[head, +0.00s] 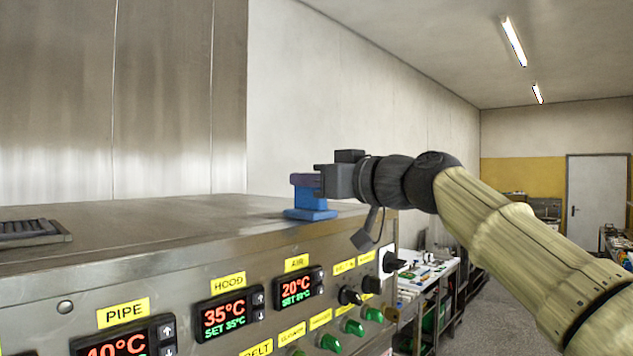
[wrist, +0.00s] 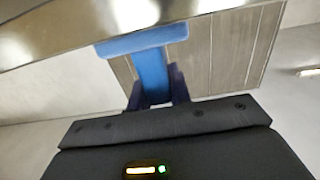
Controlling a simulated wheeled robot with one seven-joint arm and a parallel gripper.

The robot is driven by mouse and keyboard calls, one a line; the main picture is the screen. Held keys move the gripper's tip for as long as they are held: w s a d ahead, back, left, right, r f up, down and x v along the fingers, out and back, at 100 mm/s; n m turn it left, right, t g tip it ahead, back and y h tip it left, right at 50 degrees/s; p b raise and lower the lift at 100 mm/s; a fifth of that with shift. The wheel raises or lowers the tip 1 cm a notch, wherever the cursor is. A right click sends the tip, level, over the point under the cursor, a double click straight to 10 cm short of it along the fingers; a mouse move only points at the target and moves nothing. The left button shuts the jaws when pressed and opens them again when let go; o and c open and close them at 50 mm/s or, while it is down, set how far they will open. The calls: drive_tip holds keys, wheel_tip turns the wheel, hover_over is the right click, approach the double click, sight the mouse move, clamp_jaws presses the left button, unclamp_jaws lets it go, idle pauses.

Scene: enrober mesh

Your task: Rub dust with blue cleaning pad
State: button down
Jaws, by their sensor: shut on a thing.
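The blue cleaning pad (head: 311,214) has a flat base and an upright block-like handle. My gripper (head: 306,181) is shut on the top of this handle, reaching in from the right. The pad's base is level, at the right end of the machine's steel top (head: 150,225), and looks to rest on it. In the wrist view, the pad (wrist: 151,70) stands between the dark fingers (wrist: 157,90), its base against the steel surface. A faint darker patch (head: 262,214) lies left of the pad; I cannot tell whether it is dust or shadow.
A dark grille (head: 30,232) lies on the top at far left. The machine's front panel (head: 190,340) carries temperature displays, knobs and green buttons below the pad. A steel wall (head: 120,100) rises behind. The top between grille and pad is clear.

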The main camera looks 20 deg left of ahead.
drive_tip(key=shift+a+f, duration=0.1)
drive_tip(key=shift+f, duration=0.15)
drive_tip(key=shift+s+a+r+p, duration=0.1)
drive_tip(key=shift+a+r+p, duration=0.05)
drive_tip(key=shift+a+p, duration=0.3)
drive_tip(key=shift+p+x, duration=0.6)
drive_tip(key=shift+x, duration=0.65)
drive_tip(key=shift+w+a+r+p, duration=0.15)
drive_tip(key=shift+w+a+p, duration=0.1)
drive_tip(key=shift+p, duration=0.1)
drive_tip(key=shift+w+a+p, duration=0.3)
drive_tip(key=shift+a+p, duration=0.15)
drive_tip(key=shift+a, duration=0.2)
drive_tip(key=shift+s+r+p, duration=0.1)
drive_tip(key=shift+r+p, duration=0.25)
drive_tip(key=shift+r, duration=0.05)
